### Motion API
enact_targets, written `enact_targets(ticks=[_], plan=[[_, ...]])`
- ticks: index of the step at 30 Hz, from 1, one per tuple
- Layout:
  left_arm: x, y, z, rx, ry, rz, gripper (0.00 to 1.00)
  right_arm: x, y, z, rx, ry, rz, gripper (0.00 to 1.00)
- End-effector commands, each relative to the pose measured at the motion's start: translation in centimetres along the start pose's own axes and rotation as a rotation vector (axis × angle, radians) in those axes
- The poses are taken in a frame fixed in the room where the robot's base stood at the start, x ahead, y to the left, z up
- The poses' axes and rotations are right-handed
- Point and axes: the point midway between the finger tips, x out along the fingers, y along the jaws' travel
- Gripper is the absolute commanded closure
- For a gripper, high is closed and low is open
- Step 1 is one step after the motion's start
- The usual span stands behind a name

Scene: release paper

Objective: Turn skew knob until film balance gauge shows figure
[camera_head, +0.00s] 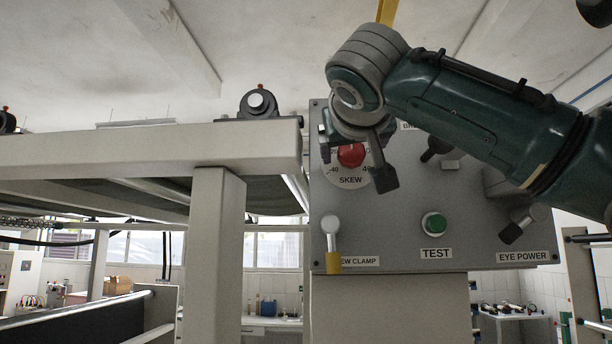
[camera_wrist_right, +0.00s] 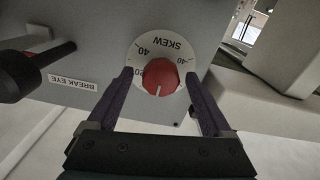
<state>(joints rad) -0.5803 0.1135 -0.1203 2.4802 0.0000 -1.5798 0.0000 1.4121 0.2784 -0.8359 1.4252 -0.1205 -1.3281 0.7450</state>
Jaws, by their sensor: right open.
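The red skew knob (camera_head: 351,155) sits on a white dial marked SKEW on the grey control panel (camera_head: 400,205). The wrist view shows the knob (camera_wrist_right: 161,77) upside down, its white pointer line directed away from the SKEW lettering. My right gripper (camera_wrist_right: 158,76) is open, with one dark finger on each side of the knob. The fingers look close to the knob, but I cannot tell whether they touch it. In the head view my right gripper (camera_head: 356,160) partly covers the dial. I cannot make out a film balance gauge. My left gripper is not in view.
The panel also carries a clamp lever (camera_head: 331,235) with a yellow end, a green TEST button (camera_head: 434,223) and an EYE POWER switch (camera_head: 516,228). A black BREAK EYE knob (camera_wrist_right: 22,72) stands out beside the dial. A pale machine beam (camera_head: 150,150) lies left.

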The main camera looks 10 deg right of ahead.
Motion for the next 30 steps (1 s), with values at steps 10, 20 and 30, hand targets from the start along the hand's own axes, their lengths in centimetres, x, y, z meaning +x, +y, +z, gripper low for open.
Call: enact_targets(ticks=[10, 20, 30], plan=[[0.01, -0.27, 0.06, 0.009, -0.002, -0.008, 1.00, -0.02, -0.04, 0.00, 0.001, 0.000, -0.001, 0.28], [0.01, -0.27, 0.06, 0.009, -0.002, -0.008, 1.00, -0.01, -0.03, 0.01, 0.001, 0.000, -0.001, 0.65], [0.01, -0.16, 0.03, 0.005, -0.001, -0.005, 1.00, 0.01, -0.02, 0.03, 0.000, 0.000, -0.001, 1.00]])
